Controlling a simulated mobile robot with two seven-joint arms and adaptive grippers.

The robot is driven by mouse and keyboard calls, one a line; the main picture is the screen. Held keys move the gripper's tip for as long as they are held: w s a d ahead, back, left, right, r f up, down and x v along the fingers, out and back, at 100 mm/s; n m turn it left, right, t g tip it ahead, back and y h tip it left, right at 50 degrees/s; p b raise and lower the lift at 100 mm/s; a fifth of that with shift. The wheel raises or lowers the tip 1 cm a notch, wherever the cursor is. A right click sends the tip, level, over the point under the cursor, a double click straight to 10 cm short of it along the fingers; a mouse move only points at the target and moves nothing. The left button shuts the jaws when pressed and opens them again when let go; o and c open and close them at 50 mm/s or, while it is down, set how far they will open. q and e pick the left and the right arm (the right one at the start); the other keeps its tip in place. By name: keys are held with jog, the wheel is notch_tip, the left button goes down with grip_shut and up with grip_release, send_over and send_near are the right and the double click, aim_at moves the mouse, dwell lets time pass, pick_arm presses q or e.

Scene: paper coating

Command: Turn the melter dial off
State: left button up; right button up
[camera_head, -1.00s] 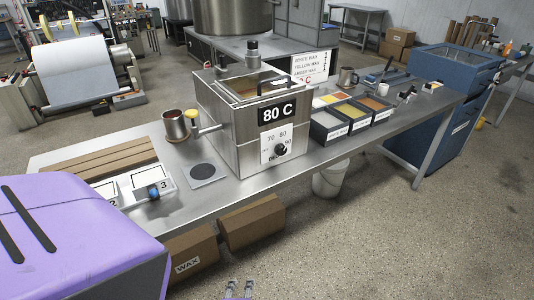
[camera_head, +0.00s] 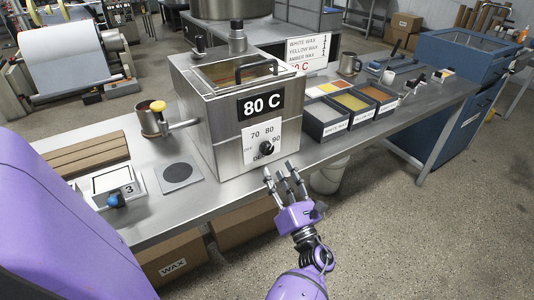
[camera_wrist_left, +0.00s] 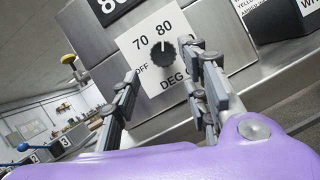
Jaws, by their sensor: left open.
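The melter (camera_head: 222,118) is a steel box on the bench with an 80 C display (camera_head: 261,103). Its black dial (camera_head: 266,148) sits on a white scale plate on the front face. In the left wrist view the dial (camera_wrist_left: 162,53) is ahead, with its white mark pointing up toward 80; OFF is printed at its lower left. My left gripper (camera_head: 284,172) is open and empty, in front of and just below the dial. In the wrist view its fingers (camera_wrist_left: 165,85) are spread below and to either side of the dial, apparently apart from it. My right gripper is out of view.
The floor in front is open.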

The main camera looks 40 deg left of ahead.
aim_at(267, 152)
pick_arm(q)
jog(key=p+x, duration=0.1)
jog(key=x, duration=0.5)
jog(key=shift+w+a+r, duration=0.1)
jog(key=shift+r, duration=0.15)
jog(key=shift+w+a+p, duration=0.15)
jog(key=shift+a+p, duration=0.05)
jog(key=shift+p, duration=0.1)
jog(key=shift+a, duration=0.1)
jog(key=c, duration=0.9)
jog(key=shift+c, duration=0.4)
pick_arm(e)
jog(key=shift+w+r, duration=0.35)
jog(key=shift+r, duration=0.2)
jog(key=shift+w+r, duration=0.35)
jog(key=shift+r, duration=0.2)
pick_arm(q)
jog(key=shift+a, duration=0.1)
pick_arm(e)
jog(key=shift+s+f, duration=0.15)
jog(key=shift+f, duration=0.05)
